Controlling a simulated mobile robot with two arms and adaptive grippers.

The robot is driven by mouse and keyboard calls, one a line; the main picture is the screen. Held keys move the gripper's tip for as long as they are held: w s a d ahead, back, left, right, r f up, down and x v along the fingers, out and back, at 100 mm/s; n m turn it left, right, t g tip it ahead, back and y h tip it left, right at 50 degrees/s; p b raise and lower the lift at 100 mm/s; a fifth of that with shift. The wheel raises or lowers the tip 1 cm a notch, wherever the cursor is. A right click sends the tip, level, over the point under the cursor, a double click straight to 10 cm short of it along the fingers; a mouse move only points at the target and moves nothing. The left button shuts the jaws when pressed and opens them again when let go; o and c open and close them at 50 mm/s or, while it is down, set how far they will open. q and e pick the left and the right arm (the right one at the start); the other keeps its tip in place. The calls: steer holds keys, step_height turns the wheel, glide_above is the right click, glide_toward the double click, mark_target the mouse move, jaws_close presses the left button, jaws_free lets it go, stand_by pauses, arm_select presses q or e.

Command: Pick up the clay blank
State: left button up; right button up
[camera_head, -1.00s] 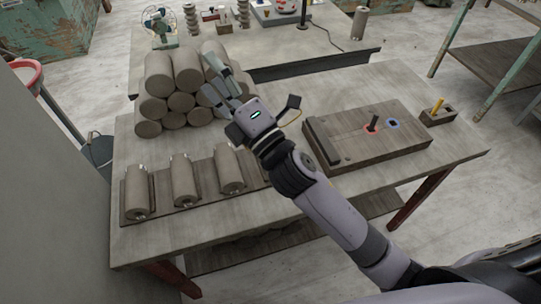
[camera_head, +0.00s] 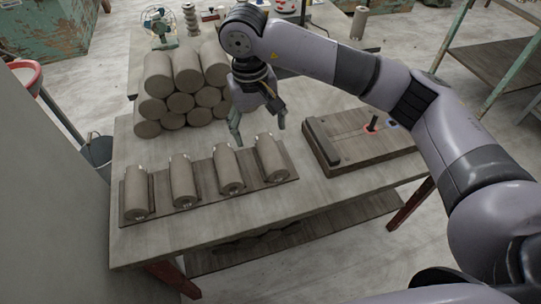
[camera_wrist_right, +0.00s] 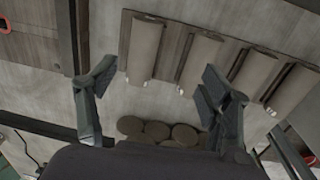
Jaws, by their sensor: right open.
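My right gripper (camera_head: 257,126) points down, open and empty, above the table just behind the two rightmost blanks in the row. In the right wrist view the open fingers (camera_wrist_right: 155,92) are spread apart, with the row's end blank (camera_wrist_right: 145,50) beyond them and round pile ends (camera_wrist_right: 160,132) below. My left gripper is not in view.
A wooden board (camera_head: 365,142) with a dark bar and a blue-ringed hole lies to the right on the same table (camera_head: 300,205). A second table behind holds a small fan (camera_head: 158,24). A bucket (camera_head: 98,150) stands at the left.

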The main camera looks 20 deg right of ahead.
mark_target(274, 162)
steer(key=shift+h, duration=0.3)
steer(key=d+f+p, duration=0.1)
steer(key=f, duration=0.2)
steer(key=d+f+p, duration=0.1)
steer(key=f, duration=0.3)
steer(key=d+f+p, duration=0.1)
steer(key=f, duration=0.3)
steer(key=shift+w+f, duration=0.2)
steer(key=shift+f, duration=0.05)
steer(key=f, duration=0.1)
steer(key=f+p, duration=0.2)
steer(key=f, duration=0.1)
steer(key=shift+w+d, duration=0.25)
steer(key=shift+d, duration=0.1)
steer(key=shift+f, duration=0.6)
steer(key=shift+c, duration=0.6)
steer(key=shift+w+r, duration=0.1)
steer(key=shift+w, duration=0.05)
jaws_close()
